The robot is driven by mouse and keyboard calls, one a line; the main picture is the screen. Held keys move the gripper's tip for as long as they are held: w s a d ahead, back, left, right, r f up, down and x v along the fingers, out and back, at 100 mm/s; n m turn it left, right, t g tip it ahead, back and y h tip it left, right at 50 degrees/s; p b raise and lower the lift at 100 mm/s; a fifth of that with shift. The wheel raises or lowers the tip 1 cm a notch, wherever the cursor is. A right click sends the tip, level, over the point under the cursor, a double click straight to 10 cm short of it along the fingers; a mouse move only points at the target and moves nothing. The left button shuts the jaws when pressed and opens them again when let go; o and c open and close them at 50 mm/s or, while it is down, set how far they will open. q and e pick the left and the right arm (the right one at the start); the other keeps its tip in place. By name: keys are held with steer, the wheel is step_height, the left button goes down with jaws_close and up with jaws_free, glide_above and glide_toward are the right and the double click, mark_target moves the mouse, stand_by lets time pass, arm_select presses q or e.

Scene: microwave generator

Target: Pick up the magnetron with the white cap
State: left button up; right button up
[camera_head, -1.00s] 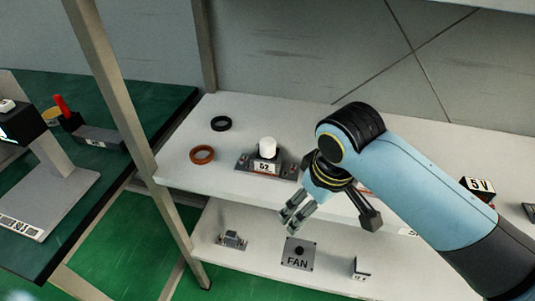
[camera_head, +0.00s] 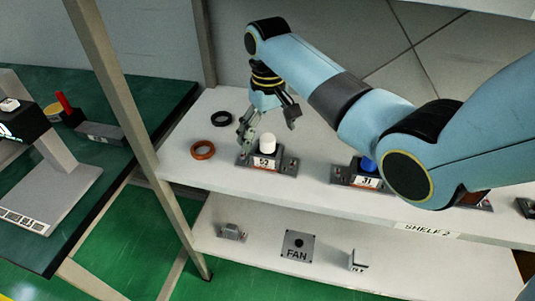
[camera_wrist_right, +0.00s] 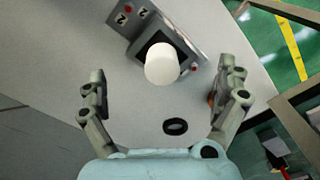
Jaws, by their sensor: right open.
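The magnetron with the white cap (camera_head: 267,143) stands upright on the upper shelf, on a dark grey base with a numbered label. In the right wrist view its white cap (camera_wrist_right: 162,64) shows between the fingers, beyond them. My right gripper (camera_head: 267,122) is open just above and behind the magnetron, with its fingers spread to either side. In the right wrist view the open fingers (camera_wrist_right: 162,80) appear apart from the cap. My left gripper is not in view.
A blue-capped magnetron (camera_head: 367,164) stands to the right, partly hidden by my arm. A black ring (camera_head: 221,118) and an orange ring (camera_head: 203,149) lie to the left. A FAN plate (camera_head: 297,246) is on the lower shelf. A shelf post (camera_head: 125,100) rises at left.

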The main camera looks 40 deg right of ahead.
mark_target(267, 151)
step_height(267, 151, down, 4)
steer(key=shift+a+r, duration=0.1)
steer(key=shift+a, duration=0.05)
steer(key=shift+s, duration=0.1)
steer(key=c, duration=1.6)
steer(key=shift+r, duration=0.1)
